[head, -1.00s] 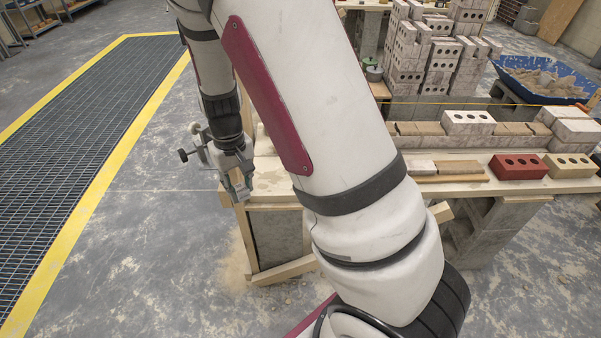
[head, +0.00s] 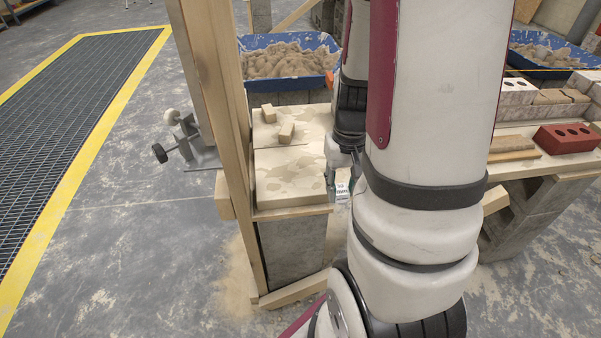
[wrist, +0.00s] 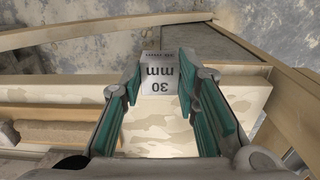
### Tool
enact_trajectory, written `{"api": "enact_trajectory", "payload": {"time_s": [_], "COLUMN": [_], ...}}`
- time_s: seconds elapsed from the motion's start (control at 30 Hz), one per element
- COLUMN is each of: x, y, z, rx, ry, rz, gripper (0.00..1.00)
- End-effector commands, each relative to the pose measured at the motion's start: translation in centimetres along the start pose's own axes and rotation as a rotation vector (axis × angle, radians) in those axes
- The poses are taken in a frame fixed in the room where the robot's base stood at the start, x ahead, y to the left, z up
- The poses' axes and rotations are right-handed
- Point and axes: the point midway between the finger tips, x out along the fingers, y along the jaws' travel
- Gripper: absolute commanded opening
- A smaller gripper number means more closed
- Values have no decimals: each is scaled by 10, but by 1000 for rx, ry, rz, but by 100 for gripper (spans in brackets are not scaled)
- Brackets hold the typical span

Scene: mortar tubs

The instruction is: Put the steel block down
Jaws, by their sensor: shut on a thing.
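The steel block (wrist: 160,75) is a small pale grey block marked "30 mm". In the wrist view it sits between the teal pads of my gripper (wrist: 160,88), which is shut on it. In the head view the block (head: 342,192) shows below my gripper (head: 341,178), by the right edge of a stained pale board (head: 290,188). My arm hides much of the gripper there. The block's underside is hidden, and I cannot tell whether it touches anything.
A wooden post (head: 222,130) rises at the board's left. A blue mortar tub (head: 262,85) stands behind. A knobbed metal fixture (head: 188,145) is left of the post. A red brick (head: 566,138) lies right.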

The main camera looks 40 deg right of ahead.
Motion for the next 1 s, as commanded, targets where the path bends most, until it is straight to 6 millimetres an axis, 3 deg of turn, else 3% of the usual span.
{"api": "enact_trajectory", "payload": {"time_s": [0.17,0.6,1.0], "x": [4,14,17], "y": [-5,-34,-45], "z": [-22,-121,-155], "rx": [2,3,4], "ry": [3,3,3], "rz": [1,1,0], "gripper": [0,0,0]}}
